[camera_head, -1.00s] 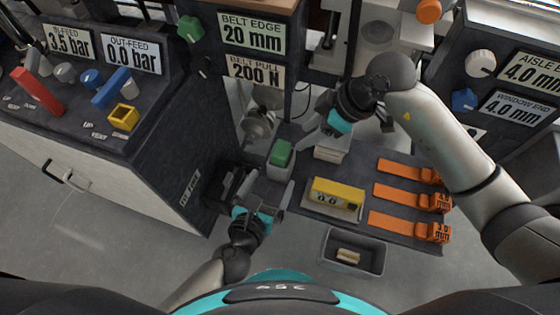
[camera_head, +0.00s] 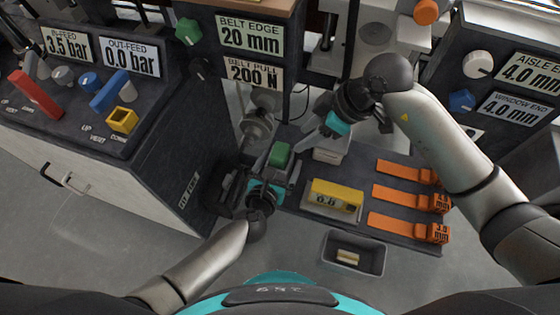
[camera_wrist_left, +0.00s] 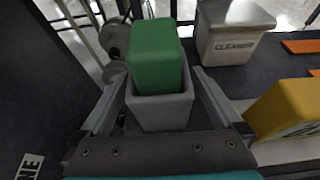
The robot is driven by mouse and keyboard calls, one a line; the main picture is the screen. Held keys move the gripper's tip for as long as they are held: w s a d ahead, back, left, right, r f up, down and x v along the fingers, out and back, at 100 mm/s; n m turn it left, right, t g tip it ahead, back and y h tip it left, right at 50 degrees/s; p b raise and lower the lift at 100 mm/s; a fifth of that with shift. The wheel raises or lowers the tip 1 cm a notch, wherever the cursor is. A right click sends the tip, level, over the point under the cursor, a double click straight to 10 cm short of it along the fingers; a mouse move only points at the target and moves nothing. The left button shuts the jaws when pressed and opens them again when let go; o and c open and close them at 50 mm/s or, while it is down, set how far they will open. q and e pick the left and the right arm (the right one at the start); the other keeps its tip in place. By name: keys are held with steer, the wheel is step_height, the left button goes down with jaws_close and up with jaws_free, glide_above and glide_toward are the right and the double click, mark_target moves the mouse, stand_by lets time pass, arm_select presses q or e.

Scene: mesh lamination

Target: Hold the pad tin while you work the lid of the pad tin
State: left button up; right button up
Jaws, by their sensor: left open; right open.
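A pale tin (camera_head: 327,155) marked CLEANER stands upright on the dark bench, with a lid-like top; it also shows in the left wrist view (camera_wrist_left: 229,42). No label reads "pad tin". A grey open-topped holder (camera_wrist_left: 160,113) with a green block (camera_wrist_left: 155,50) in it stands left of the pale tin; the block also shows in the head view (camera_head: 279,152). My left gripper (camera_head: 277,170) is open, its fingers on either side of the grey holder, with gaps visible. My right gripper (camera_head: 328,135) is open above and beside the pale tin, and partly hides it.
A yellow block (camera_head: 337,191) on a pale base stands in front of the pale tin. Several orange gauges (camera_head: 398,195) lie to its right. A grey bin (camera_head: 335,264) with a small pale block sits at the front. Consoles stand on both sides.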

arm_select(q)
jaws_close()
stand_by(1.4)
stand_by(1.0)
